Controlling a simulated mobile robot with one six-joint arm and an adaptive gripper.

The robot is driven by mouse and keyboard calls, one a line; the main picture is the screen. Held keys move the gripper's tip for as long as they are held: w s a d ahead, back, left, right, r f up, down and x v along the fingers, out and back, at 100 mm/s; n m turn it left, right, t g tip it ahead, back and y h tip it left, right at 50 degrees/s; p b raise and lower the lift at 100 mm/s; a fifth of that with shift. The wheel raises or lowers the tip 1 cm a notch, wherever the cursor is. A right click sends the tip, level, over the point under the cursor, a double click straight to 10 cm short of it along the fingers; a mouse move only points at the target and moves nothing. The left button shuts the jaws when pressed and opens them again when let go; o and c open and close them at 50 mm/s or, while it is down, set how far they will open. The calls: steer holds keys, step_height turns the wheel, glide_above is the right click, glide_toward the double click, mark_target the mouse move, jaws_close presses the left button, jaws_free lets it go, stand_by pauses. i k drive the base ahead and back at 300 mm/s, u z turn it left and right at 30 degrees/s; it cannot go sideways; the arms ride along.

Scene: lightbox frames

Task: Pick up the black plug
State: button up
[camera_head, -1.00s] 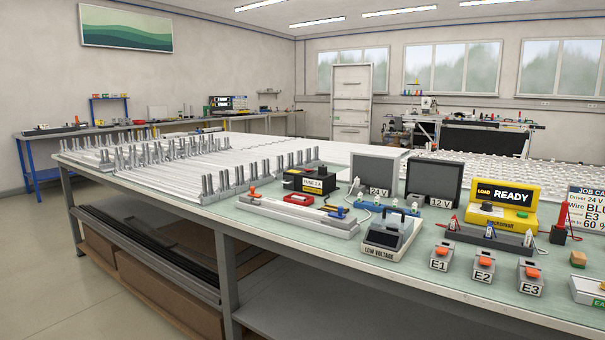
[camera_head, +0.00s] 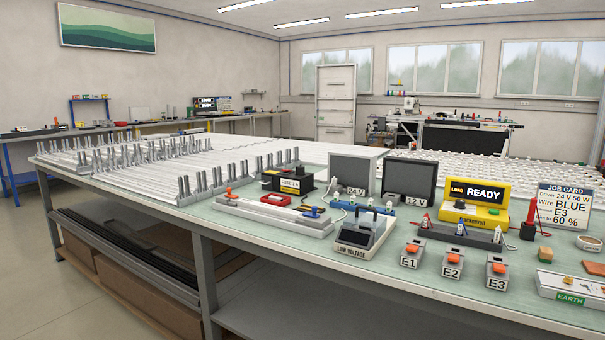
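My gripper is not in view.
The yellow LOAD READY unit (camera_head: 477,202) stands behind the strip, with terminals E1 (camera_head: 411,255), E2 (camera_head: 453,264) and E3 (camera_head: 497,272) in front. A red probe on a black block (camera_head: 528,230) and the job card (camera_head: 564,209) are at right. Free green mat lies between.

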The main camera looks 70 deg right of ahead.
mark_target(300, 171)
steer(key=z, duration=0.1)
steer(key=k, duration=0.8)
steer(key=z, duration=0.85)
steer(key=i, duration=1)
steer(key=z, duration=0.05)
